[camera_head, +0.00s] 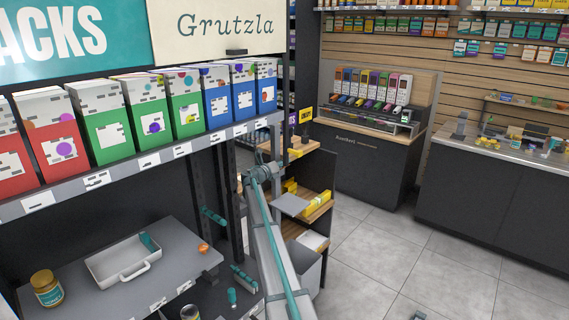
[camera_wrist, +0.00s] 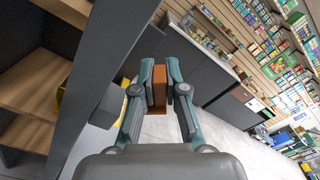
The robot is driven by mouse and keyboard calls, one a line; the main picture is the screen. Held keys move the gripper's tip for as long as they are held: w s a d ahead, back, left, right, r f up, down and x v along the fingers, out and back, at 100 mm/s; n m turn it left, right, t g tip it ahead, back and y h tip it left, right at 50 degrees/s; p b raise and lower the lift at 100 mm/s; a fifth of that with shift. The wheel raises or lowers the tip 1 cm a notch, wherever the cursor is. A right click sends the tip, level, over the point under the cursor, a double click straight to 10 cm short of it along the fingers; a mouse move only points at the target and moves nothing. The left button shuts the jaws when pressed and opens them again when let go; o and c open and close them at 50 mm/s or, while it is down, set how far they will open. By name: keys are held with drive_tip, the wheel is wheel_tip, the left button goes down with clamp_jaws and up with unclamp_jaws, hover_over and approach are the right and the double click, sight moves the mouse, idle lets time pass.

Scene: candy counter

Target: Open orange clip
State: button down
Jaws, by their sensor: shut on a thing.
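In the wrist view, my gripper (camera_wrist: 160,82) is shut on an orange-brown, block-like piece, which I take to be the orange clip (camera_wrist: 159,91). The clip stands upright between the two teal fingers, and both fingers touch its sides. Its lower end shows below the fingertips. Whether the clip itself is open or closed cannot be told. In the head view, my arm reaches toward the wooden shelves, but the fingertips and the clip cannot be made out there.
A grey shelf (camera_head: 185,245) at the lower left holds a white tray (camera_head: 110,275), a jar (camera_head: 46,288) and a small orange item (camera_head: 203,248). Wooden shelves (camera_head: 318,212) with yellow boxes stand close beside my arm. The tiled floor (camera_head: 375,255) is open to the right.

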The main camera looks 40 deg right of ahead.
drive_tip(key=c, duration=1.2)
unclamp_jaws()
drive_tip(key=shift+a, duration=0.1)
drive_tip(key=v, duration=1.2)
